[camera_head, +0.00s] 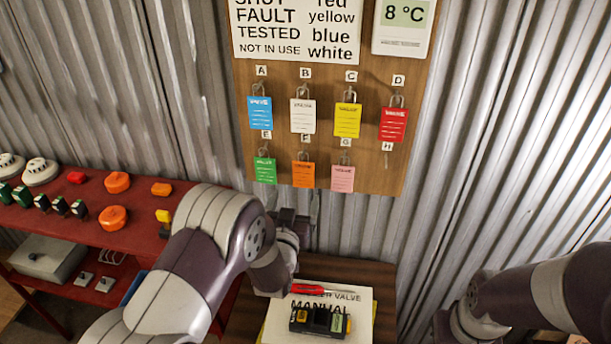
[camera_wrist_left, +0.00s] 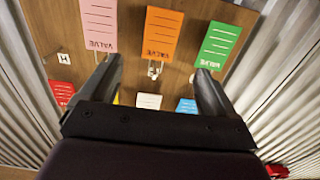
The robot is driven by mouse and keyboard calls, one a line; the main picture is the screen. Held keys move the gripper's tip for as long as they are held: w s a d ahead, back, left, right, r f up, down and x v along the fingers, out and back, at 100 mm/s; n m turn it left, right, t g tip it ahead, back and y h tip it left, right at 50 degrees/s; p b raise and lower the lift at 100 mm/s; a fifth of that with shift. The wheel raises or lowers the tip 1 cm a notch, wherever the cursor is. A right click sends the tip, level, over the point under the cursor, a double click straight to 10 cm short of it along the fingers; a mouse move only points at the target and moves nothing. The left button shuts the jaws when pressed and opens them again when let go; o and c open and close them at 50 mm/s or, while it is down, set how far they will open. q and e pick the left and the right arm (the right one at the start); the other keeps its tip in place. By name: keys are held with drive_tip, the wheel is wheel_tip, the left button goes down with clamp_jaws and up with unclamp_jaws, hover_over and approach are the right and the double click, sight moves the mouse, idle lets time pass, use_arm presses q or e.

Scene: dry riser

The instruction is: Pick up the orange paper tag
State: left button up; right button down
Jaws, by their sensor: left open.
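The orange paper tag (camera_head: 303,175) hangs from hook F in the lower row on the wooden board, between the green tag (camera_head: 265,170) and the pink tag (camera_head: 342,178). In the left wrist view the orange tag (camera_wrist_left: 162,33) appears upside down, ahead of my open left gripper (camera_wrist_left: 157,72) and between the lines of its two fingers. Nothing is between the fingers. In the head view my left gripper (camera_head: 295,208) is just below the orange tag, its far parts partly hidden by my arm. My right gripper is not visible; only its arm shows at lower right.
Blue (camera_head: 260,113), white (camera_head: 303,115), yellow (camera_head: 347,120) and red tags (camera_head: 393,125) hang in the row above. Hook H is empty. A red bench (camera_head: 130,235) with orange and green parts stands left. A manual (camera_head: 280,325) with a red screwdriver lies below the board.

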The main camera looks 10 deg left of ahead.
sight(303, 172)
use_arm(q)
drive_tip(key=w+p, duration=0.3)
drive_tip(key=w, duration=0.7)
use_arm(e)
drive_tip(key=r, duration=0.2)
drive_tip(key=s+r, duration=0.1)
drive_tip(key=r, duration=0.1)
use_arm(q)
drive_tip(key=c, duration=1.1)
